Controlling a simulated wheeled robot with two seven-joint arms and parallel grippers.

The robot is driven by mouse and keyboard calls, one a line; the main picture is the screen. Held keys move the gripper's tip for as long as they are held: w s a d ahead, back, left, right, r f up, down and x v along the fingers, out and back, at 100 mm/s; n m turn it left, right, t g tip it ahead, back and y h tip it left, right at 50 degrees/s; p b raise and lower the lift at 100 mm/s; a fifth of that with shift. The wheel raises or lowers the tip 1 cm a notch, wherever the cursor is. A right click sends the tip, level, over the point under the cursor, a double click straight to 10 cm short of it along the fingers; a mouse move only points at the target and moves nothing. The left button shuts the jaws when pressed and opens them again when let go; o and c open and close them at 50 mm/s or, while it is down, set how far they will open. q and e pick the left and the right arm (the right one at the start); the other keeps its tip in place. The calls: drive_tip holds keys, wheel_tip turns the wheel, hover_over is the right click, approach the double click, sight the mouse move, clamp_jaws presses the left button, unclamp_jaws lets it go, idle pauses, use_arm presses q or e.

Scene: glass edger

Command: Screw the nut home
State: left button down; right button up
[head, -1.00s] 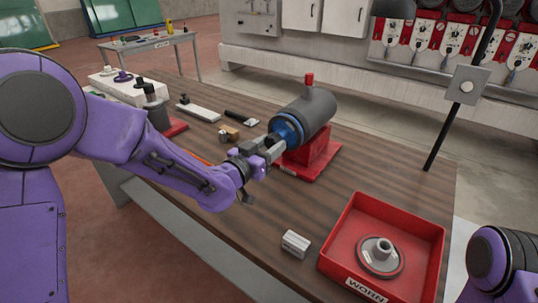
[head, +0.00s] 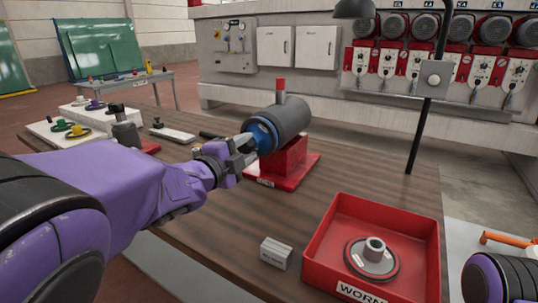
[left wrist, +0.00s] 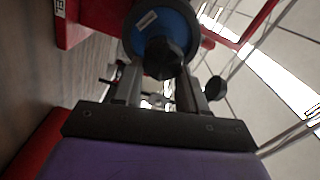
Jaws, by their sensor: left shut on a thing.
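A grey spindle motor (head: 288,121) sits on a red stand (head: 283,168) on the bench. A blue wheel (head: 262,135) is on its near-left end and also shows in the left wrist view (left wrist: 183,27). A dark nut (left wrist: 162,57) is at the middle of the wheel's face. My left gripper (head: 247,147) is at this face, shut on the nut, with its two fingers (left wrist: 158,88) on either side. In the head view the gripper hides the nut. The thread behind the nut is hidden. My right gripper is out of view.
A red tray (head: 316,253) marked WORN holds a grey worn wheel (head: 371,260) at the front right. A small grey block (head: 276,253) lies left of it. A lamp post (head: 423,115) stands behind. Other wheels on a white board (head: 50,133) are at the left.

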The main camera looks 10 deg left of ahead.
use_arm(q)
drive_tip(key=shift+d+m+b, duration=0.2)
drive_tip(key=shift+m+b, duration=0.1)
drive_tip(key=shift+m, duration=0.8)
drive_tip(key=shift+a+r, duration=0.15)
drive_tip(key=shift+a, duration=0.1)
drive_tip(key=c, duration=0.9)
unclamp_jaws()
drive_tip(key=o, duration=0.4)
drive_tip(key=shift+s+a+r+t, duration=0.1)
drive_tip(key=shift+s+r+t, duration=0.1)
drive_tip(key=shift+s+t, duration=0.15)
drive_tip(key=shift+c, duration=0.2)
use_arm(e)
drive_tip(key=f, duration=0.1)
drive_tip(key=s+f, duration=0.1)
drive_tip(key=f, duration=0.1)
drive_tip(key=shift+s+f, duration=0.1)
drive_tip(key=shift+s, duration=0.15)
use_arm(q)
drive_tip(key=shift+f, duration=0.15)
drive_tip(key=shift+w+f, duration=0.1)
drive_tip(key=shift+c, duration=0.9)
